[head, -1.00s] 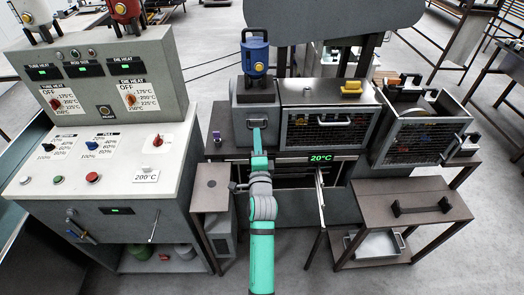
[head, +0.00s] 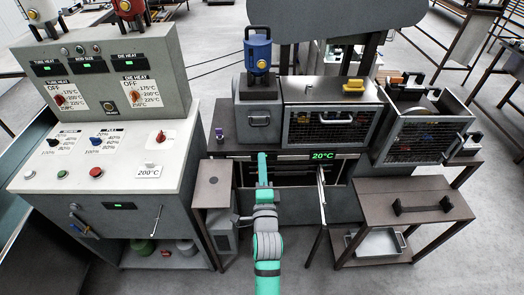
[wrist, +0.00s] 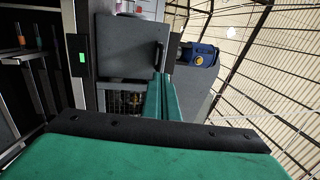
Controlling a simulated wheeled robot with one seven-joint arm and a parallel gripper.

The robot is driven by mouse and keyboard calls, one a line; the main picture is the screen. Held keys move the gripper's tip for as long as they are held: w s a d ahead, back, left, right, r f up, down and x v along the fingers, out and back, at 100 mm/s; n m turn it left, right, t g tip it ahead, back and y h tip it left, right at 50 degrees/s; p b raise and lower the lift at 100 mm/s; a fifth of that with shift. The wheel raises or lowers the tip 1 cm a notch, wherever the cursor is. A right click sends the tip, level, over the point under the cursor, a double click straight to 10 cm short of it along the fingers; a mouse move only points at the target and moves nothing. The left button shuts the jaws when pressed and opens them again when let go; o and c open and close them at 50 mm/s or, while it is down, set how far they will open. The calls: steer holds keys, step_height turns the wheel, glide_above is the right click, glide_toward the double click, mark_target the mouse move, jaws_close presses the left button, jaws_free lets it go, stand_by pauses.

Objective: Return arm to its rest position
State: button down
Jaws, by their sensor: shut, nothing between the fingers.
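My arm reaches up from the bottom middle of the head view, green and grey. My gripper (head: 262,168) is at its far end, in front of the extruder bench and left of the 20°C display (head: 322,156). In the wrist view the green fingers of my gripper (wrist: 162,92) lie together with nothing between them. They point toward the machine's grey box (wrist: 128,46), and I see no contact. In the head view the grey box (head: 258,122) stands beyond the fingertips.
The control cabinet (head: 95,215) stands at left with a small side table (head: 211,192) beside my arm. A hinged door edge (head: 321,195) juts out right of my arm. A brown table (head: 415,195) stands further right. Mesh cages (head: 330,130) line the bench.

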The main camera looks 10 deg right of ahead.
steer(key=s+a+f+n+g, duration=0.1)
steer(key=s+a+f+n, duration=0.2)
steer(key=s, duration=0.5)
steer(key=s+f+n+g+y, duration=0.1)
steer(key=s+f+n, duration=0.35)
steer(key=s, duration=0.45)
steer(key=s+a+f+n, duration=0.25)
steer(key=s+f, duration=0.25)
steer(key=s, duration=0.3)
steer(key=s+a+n+g, duration=0.1)
steer(key=s+n, duration=0.3)
steer(key=s, duration=0.5)
steer(key=s+a+r+n+g+y, duration=0.1)
steer(key=s+a+n, duration=0.1)
steer(key=s+n, duration=0.3)
steer(key=s, duration=0.4)
steer(key=shift+s+r, duration=0.25)
steer(key=shift+s, duration=0.05)
